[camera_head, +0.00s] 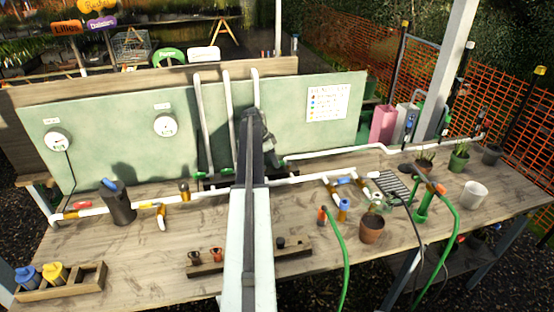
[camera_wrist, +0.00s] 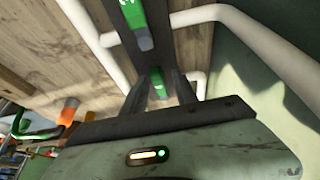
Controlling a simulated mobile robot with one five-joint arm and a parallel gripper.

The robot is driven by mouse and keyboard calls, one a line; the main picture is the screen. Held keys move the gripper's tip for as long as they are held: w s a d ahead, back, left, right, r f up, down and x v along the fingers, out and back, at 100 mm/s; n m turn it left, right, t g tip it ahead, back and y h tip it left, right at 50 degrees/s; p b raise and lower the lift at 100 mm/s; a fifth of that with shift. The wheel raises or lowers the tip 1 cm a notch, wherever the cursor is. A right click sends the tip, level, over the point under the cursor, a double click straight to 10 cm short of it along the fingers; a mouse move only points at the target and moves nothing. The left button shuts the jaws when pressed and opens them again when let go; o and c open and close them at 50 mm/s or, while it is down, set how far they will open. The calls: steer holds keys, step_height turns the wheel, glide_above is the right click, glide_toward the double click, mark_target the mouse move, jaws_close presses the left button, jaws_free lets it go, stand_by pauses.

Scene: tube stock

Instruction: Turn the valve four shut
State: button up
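A green valve handle (camera_wrist: 158,82) shows between the two dark fingers of my gripper (camera_wrist: 160,76) in the wrist view. The fingers stand apart on either side of it; I cannot tell whether they touch it. A second green handle (camera_wrist: 134,14) with a white mark, too cropped to read, is at the top of that view. In the head view my arm reaches across the bench to the pipes, and the fingertips are hidden. Green valve parts show right of my arm (camera_head: 281,162) and left of it (camera_head: 202,171). I cannot tell which valve is number four.
White pipes (camera_head: 229,110) rise up a pale green panel (camera_head: 100,110) with two round gauges (camera_head: 165,126) and a sign (camera_head: 327,103). A dark cylinder (camera_head: 119,205), a brown pot (camera_head: 371,230) and green hoses (camera_head: 340,255) stand around.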

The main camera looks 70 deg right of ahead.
steer(key=shift+s, duration=0.15)
steer(key=shift+r, duration=0.1)
steer(key=p+v, duration=0.7)
steer(key=shift+r, duration=0.25)
